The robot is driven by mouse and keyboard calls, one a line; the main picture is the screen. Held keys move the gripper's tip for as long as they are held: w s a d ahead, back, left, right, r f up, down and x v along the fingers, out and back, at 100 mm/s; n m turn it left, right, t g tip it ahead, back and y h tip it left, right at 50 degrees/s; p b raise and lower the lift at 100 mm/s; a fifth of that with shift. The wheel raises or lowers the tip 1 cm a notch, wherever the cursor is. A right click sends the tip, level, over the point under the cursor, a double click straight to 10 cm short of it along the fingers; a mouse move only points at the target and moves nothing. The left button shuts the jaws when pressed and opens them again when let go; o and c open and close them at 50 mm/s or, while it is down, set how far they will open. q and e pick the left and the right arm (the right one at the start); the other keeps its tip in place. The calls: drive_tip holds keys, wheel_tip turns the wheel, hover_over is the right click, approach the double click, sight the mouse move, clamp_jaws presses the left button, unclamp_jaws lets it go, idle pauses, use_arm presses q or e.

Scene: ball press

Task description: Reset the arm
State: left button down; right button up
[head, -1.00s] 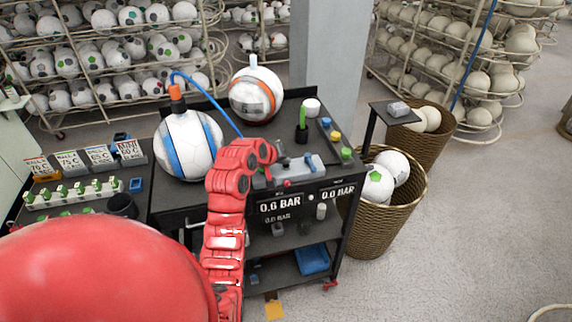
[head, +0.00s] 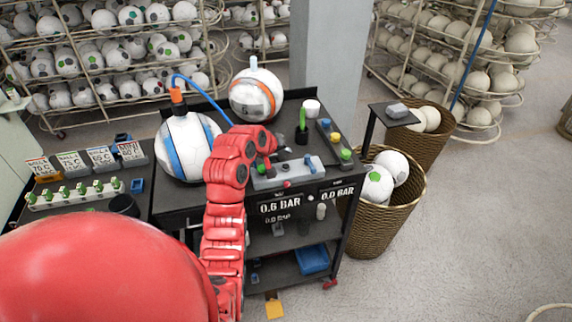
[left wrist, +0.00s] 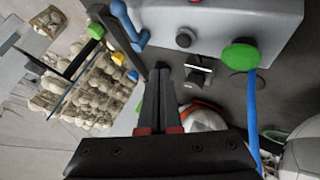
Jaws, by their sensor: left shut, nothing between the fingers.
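My red left arm reaches over the black cart (head: 185,215), with its left gripper (head: 268,170) near the grey control box (head: 290,172); the fingers are small and partly hidden there. In the left wrist view the left gripper (left wrist: 160,78) is shut and empty, its dark fingers together below the grey box (left wrist: 225,25). That box carries a green knob (left wrist: 240,55), black knobs and a blue lever (left wrist: 125,20). A white-and-blue ball (head: 188,148) stands left of the arm, with an orange-tipped blue hose on top. My right gripper is out of view.
A white-and-orange ball (head: 256,96) sits at the cart's back. A wicker basket (head: 385,225) of balls stands to the right, near a small post-mounted shelf (head: 392,118). A grey pillar (head: 330,50) rises behind. The floor at right is clear.

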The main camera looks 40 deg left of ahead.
use_arm(q)
drive_tip(key=shift+r, duration=0.85)
